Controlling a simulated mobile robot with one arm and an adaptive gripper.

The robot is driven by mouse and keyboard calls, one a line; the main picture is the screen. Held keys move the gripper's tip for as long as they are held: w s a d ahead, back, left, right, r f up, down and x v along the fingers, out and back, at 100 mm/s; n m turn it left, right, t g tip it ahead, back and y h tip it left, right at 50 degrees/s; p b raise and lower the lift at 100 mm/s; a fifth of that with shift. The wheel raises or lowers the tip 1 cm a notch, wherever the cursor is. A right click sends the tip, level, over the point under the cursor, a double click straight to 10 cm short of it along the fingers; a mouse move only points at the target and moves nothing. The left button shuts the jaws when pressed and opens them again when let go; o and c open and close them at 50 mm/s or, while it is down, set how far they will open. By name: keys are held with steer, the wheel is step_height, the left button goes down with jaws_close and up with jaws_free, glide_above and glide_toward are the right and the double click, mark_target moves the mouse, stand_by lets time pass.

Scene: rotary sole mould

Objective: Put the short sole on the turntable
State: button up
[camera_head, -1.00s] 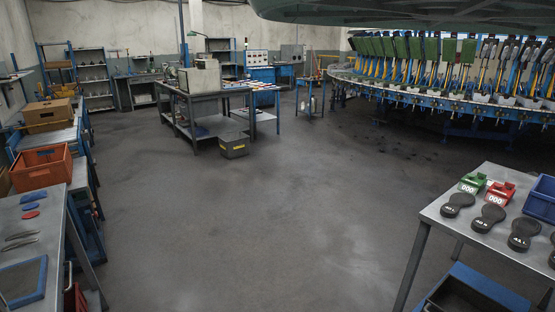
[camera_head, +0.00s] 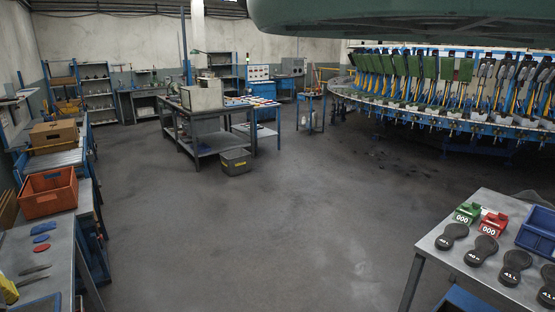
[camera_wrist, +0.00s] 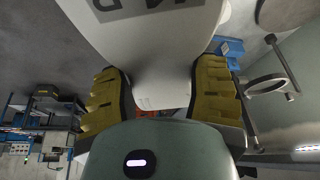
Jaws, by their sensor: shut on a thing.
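My gripper (camera_wrist: 160,92) is shut on a pale grey, sole-like piece (camera_wrist: 150,50) in the wrist view. Its yellow ribbed fingers press on both sides of the narrow part. Dark lettering on the piece is cut off by the top edge, so I cannot read its size. The large ring-shaped turntable (camera_head: 430,117) stands at the upper right of the head view, with upright green and grey parts along it. It is well across the floor. The held piece cannot be made out in the head view.
A right-hand table (camera_head: 431,246) holds several dark soles (camera_head: 481,250), a green block (camera_head: 467,212), a red block (camera_head: 494,223) and a blue bin (camera_head: 538,232). Left benches carry an orange crate (camera_head: 47,193). A workbench (camera_head: 178,120) and dark box (camera_head: 236,162) stand mid-room. Open floor (camera_head: 270,235) lies between.

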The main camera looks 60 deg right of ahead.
step_height(320, 180, up, 27)
steer(key=p, duration=2.4)
steer(key=shift+p, duration=0.4)
steer(key=shift+f, duration=0.1)
